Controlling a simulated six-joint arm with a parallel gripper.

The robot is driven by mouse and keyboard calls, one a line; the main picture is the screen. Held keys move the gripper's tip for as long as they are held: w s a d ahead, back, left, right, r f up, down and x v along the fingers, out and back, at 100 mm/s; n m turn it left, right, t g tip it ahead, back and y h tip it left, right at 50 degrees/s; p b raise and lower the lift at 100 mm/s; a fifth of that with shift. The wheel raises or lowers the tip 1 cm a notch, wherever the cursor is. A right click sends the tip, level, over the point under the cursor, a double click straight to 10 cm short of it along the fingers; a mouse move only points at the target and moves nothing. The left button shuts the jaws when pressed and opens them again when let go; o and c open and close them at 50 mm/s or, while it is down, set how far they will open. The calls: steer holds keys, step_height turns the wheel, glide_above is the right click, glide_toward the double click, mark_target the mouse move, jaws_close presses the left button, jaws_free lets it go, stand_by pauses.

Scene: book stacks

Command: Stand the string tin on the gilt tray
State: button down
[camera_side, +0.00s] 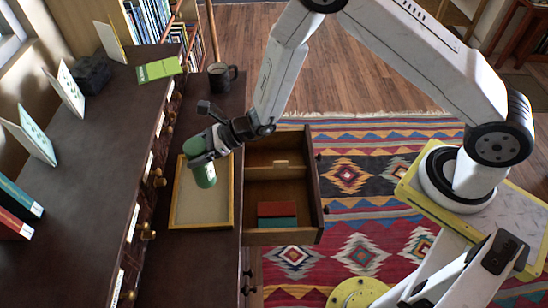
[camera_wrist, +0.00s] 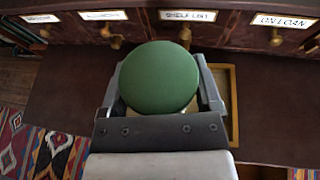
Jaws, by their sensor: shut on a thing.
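The string tin (camera_side: 204,174) is a green cylinder with rounded ends, and my gripper (camera_side: 196,156) is shut on it. In the side view it hangs slightly tilted over the gilt tray (camera_side: 180,222), a shallow tray with a gold rim and pale floor. I cannot tell whether its bottom touches the tray. In the wrist view the tin's green top (camera_wrist: 158,77) fills the space between the jaws (camera_wrist: 160,95). There the tin and gripper hide most of the tray, leaving its gold rim (camera_wrist: 234,108) showing at the right.
An open wooden drawer (camera_side: 313,185) with red and teal books stands right of the tray. A dark mug (camera_side: 219,78) is behind, near a green book (camera_side: 158,69). The drawer cabinet with brass knobs (camera_side: 147,232) rises at the left. Labelled drawer fronts (camera_wrist: 190,16) line the wrist view's top.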

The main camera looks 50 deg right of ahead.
steer(key=shift+w+a+f, duration=0.2)
steer(key=shift+w+f, duration=0.2)
steer(key=shift+f, duration=0.1)
steer(key=shift+w+a+f, duration=0.15)
steer(key=shift+w+f, duration=0.25)
steer(key=shift+f, duration=0.1)
steer(key=shift+w+a+f, duration=0.1)
steer(key=shift+w+f, duration=0.15)
steer(key=shift+f, duration=1.75)
jaws_free()
